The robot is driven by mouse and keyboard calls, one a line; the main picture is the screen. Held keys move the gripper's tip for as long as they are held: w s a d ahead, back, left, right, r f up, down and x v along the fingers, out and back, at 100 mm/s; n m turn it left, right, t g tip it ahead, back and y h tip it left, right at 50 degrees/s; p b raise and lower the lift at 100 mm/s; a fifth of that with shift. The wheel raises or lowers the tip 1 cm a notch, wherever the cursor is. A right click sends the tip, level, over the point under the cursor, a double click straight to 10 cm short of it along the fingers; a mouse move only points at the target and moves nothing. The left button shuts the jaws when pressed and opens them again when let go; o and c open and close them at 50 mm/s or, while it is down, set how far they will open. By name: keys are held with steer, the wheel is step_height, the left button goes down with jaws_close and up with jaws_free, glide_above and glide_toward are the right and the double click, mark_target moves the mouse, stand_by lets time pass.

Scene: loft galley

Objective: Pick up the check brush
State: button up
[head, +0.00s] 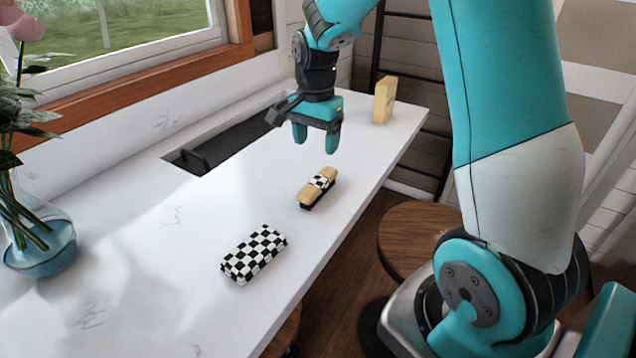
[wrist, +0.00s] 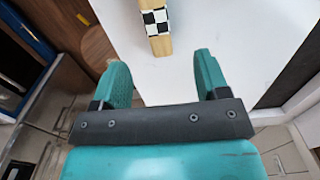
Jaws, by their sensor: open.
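The check brush (head: 317,187) lies on the white counter, with a tan wooden body, a black-and-white check band around its middle and dark bristles underneath. It also shows at the top of the wrist view (wrist: 156,22), partly cut off by the frame edge. My gripper (head: 317,140) is open and empty, above the counter and farther back than the brush. In the wrist view the two teal fingers (wrist: 162,75) are spread apart, with the brush beyond their tips and roughly between their lines.
A check-patterned block (head: 254,254) lies nearer on the counter (head: 150,290). A yellowish block (head: 384,100) stands at the far end. A dark sink recess (head: 230,140) is left of my gripper. A glass vase (head: 40,245) with flowers stands at left. A round wooden stool (head: 415,235) is beside the counter.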

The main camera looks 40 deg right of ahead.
mark_target(318, 180)
step_height(318, 180, down, 7)
steer(key=shift+r+p, duration=0.2)
steer(key=shift+p, duration=0.5)
steer(key=shift+s+f+p, duration=0.2)
steer(key=shift+f+p, duration=0.45)
steer(key=shift+f, duration=0.7)
steer(key=shift+s+f+p, duration=0.15)
steer(key=shift+f+p, duration=0.5)
steer(key=shift+f, duration=0.7)
steer(key=c, duration=1.1)
steer(key=shift+r, duration=0.1)
step_height(318, 180, up, 20)
steer(key=b, duration=0.4)
